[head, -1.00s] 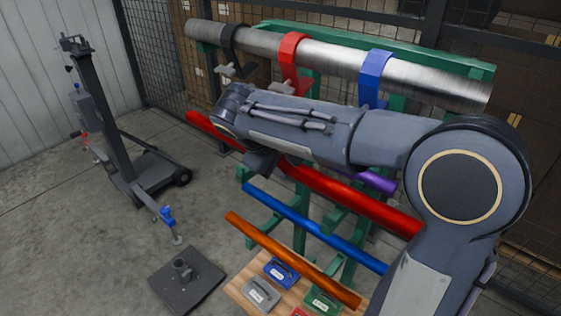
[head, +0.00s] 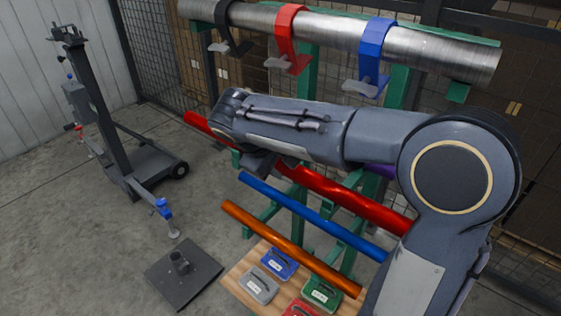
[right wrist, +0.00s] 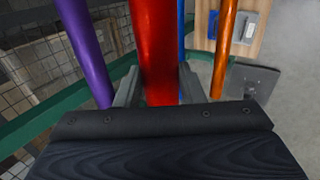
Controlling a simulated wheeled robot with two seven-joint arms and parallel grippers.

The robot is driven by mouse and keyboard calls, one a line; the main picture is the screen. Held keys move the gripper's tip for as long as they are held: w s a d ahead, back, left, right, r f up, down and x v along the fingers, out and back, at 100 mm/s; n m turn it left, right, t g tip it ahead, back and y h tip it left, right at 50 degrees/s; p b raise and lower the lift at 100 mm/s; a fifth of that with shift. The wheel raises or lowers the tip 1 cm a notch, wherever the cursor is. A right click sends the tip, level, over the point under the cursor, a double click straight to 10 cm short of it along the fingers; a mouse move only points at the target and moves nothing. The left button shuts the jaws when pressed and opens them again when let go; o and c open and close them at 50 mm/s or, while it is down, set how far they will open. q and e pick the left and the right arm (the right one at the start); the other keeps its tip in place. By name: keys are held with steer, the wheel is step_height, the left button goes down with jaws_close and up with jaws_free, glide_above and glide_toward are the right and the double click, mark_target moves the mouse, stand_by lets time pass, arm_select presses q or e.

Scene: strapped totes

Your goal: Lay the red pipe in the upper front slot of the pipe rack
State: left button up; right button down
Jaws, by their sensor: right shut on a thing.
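The red pipe (head: 338,188) slants across the front of the green pipe rack (head: 308,65), above the blue pipe (head: 310,215). My right gripper (head: 262,164) is shut on the red pipe (right wrist: 156,45) near its left part; the forearm hides some of the pipe. In the right wrist view the gripper's fingers (right wrist: 157,88) stand on both sides of the pipe. A purple pipe (head: 380,170) shows behind the red one, and it also shows in the right wrist view (right wrist: 85,50). I cannot tell whether the red pipe touches the rack. My left gripper is not in view.
A large steel pipe (head: 340,35) lies on top of the rack with black, red and blue straps. An orange pipe (head: 290,248) sits lowest, above a wooden board (head: 240,280) with several weights. A wheeled stand (head: 110,120) and a dark base plate (head: 183,277) are at left.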

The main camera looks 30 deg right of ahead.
steer(key=c, duration=0.9)
jaws_free()
steer(key=shift+o, duration=0.2)
steer(key=shift+a+r, duration=0.1)
steer(key=v, duration=0.7)
steer(key=shift+a+r+p, duration=0.15)
steer(key=shift+r+p, duration=0.1)
steer(key=shift+p, duration=0.05)
steer(key=shift+s+a, duration=0.1)
steer(key=shift+s, duration=0.05)
